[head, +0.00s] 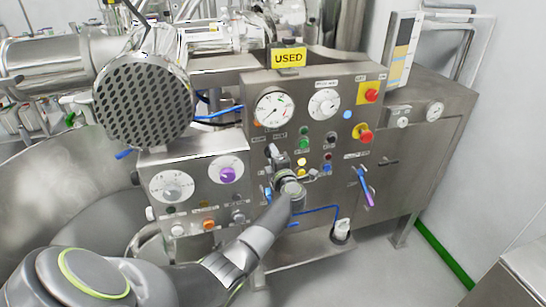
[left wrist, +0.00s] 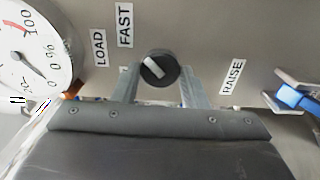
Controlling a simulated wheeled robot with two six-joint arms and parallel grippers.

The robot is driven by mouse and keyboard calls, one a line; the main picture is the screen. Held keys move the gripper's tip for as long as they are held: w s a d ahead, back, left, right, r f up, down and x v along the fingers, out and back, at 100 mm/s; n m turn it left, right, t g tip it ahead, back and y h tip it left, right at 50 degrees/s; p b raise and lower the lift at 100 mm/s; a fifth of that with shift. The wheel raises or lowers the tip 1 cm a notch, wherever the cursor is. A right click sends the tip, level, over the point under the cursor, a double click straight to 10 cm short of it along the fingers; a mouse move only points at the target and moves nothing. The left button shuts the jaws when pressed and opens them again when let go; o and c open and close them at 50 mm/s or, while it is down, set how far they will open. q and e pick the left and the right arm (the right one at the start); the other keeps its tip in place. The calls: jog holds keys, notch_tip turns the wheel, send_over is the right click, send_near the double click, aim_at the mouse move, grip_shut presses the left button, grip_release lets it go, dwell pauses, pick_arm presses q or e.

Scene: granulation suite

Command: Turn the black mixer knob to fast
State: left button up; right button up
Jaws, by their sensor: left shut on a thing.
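The black mixer knob (left wrist: 160,68) shows in the left wrist view as a round black dial with a white pointer stripe. The stripe slants, with its upper end toward the upper left, on the side of the FAST label (left wrist: 125,25). My left gripper (left wrist: 163,80) has one finger on each side of the knob and is shut on it. In the head view my left gripper (head: 273,154) reaches the middle of the steel control panel (head: 255,132), where it largely hides the knob. My right gripper is not in view.
A LOAD label (left wrist: 100,48) and a RAISE label (left wrist: 232,77) flank the knob. A white dial gauge (head: 273,110) sits above it. A purple knob (head: 228,175) is to the left.

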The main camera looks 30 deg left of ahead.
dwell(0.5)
pick_arm(q)
jog(key=o, duration=1)
jog(key=shift+c, duration=0.2)
jog(key=shift+d, duration=0.1)
jog(key=b+v, duration=0.4)
jog(key=v, duration=1.3)
jog(key=shift+b, duration=0.4)
jog(key=shift+s+d+f, duration=0.1)
jog(key=shift+d, duration=0.05)
